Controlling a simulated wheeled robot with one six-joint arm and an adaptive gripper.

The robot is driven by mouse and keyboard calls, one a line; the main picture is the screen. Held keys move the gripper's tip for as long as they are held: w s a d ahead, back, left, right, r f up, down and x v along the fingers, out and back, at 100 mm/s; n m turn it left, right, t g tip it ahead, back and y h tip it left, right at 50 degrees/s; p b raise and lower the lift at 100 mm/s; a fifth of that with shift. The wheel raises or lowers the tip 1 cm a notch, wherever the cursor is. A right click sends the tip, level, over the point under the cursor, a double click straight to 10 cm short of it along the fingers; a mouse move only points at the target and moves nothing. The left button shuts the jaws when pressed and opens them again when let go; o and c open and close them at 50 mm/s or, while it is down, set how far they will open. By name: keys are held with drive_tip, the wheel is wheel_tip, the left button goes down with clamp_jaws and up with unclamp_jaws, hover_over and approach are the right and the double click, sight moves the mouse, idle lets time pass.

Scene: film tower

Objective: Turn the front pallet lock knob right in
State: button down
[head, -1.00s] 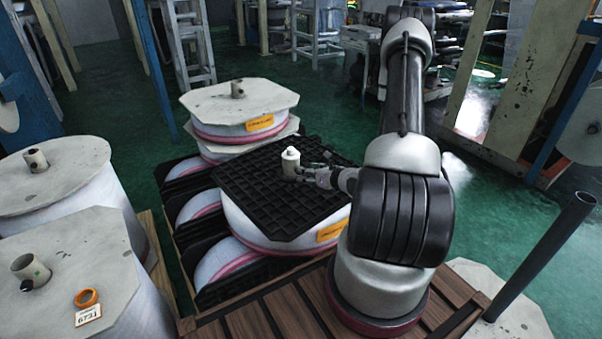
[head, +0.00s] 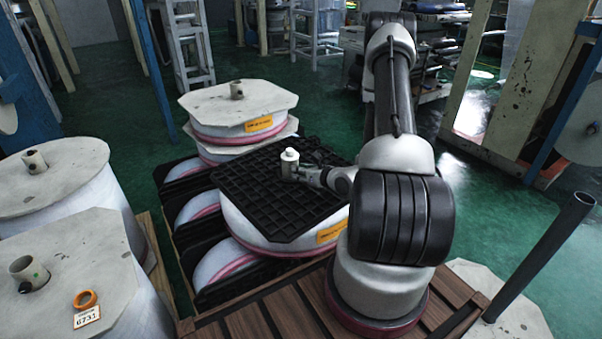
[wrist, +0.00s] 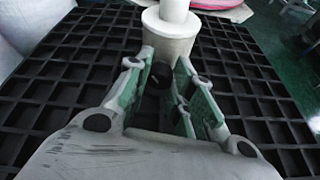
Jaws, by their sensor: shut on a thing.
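The black front pallet lock knob (wrist: 160,76) shows in the wrist view, low on the near side of a white stepped post (wrist: 172,38). My gripper (wrist: 160,72) has its two green-padded fingers around the knob and is shut on it. The post stands upright in the head view (head: 289,166) near the middle of the black grid pallet (head: 255,205). There my gripper (head: 298,174) reaches the post from the right. The knob is hidden by the gripper and post in the head view, and its turn angle cannot be read.
The grid pallet lies on a large white roll (head: 240,228). More rolls with pale octagonal covers (head: 238,101) stand behind and at the left (head: 75,265). An orange ring (head: 85,299) lies on the front-left cover. A dark pole (head: 540,258) rises at the right.

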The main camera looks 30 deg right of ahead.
drive_tip(key=shift+d, duration=0.1)
drive_tip(key=m+y, duration=0.2)
drive_tip(key=m, duration=0.1)
drive_tip(key=shift+d+f+m+y, duration=0.1)
drive_tip(key=shift+f+m+y, duration=0.05)
drive_tip(key=shift+m+y, duration=0.15)
drive_tip(key=m+t+y, duration=0.1)
drive_tip(key=m, duration=0.1)
drive_tip(key=m+y, duration=0.1)
drive_tip(key=m, duration=0.1)
drive_tip(key=shift+d+f+t, duration=0.1)
drive_tip(key=shift+f+t, duration=0.05)
drive_tip(key=shift+t, duration=0.25)
idle(0.3)
drive_tip(key=c, duration=1.2)
unclamp_jaws()
